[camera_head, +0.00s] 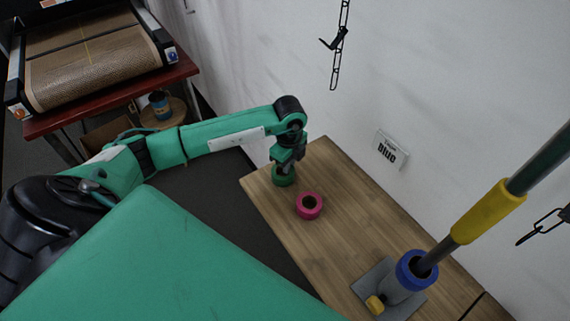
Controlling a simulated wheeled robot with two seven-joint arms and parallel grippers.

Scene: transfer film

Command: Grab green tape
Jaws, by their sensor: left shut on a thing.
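The green tape (283,177) is a dark green roll at the far left corner of the wooden table (345,215). My left gripper (286,166) points down onto it and is shut on it; the fingers partly hide the roll. I cannot tell whether the roll touches the table or is slightly raised. My right gripper is not in view.
A pink tape roll (309,213) lies on the table close to the green one. A blue roll (405,275) sits on a grey stand (371,278) with a yellow knob. A conveyor (95,65) stands at upper left.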

